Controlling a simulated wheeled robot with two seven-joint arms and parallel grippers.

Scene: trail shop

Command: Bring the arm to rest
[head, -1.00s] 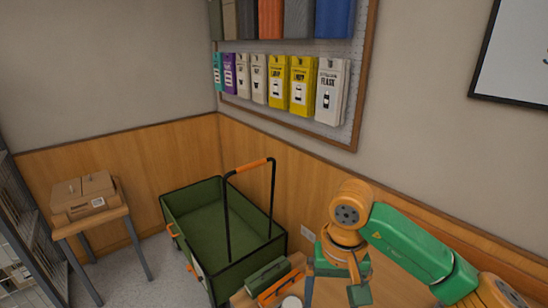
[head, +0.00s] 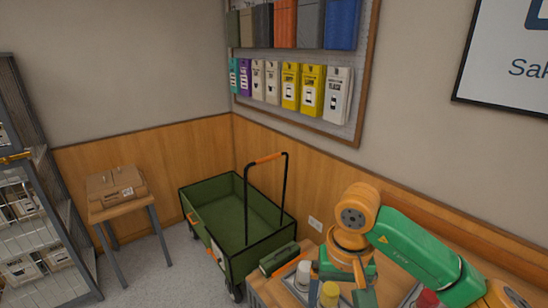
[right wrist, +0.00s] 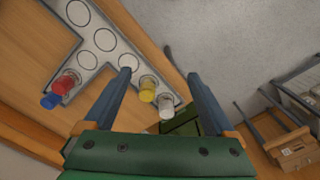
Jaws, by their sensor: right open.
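My right gripper (head: 338,286) is open and hangs from the green and orange arm, above the wooden counter (head: 391,279). It also shows in the right wrist view (right wrist: 159,76), with two blue fingers spread apart and nothing held between them. A yellow-capped bottle (right wrist: 148,89) and a white-capped bottle (right wrist: 167,106) appear between the fingers in that view, beyond them on a tray. I cannot tell how far below the fingers they are. My left gripper is not in view.
The tray (right wrist: 84,52) has several ringed spots and a red-capped bottle (right wrist: 65,83). A green case (head: 279,258) lies by the counter's left edge. A green cart (head: 212,213) stands beyond, and a small table (head: 121,208) holds a carton (head: 115,187). Floor shows between them.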

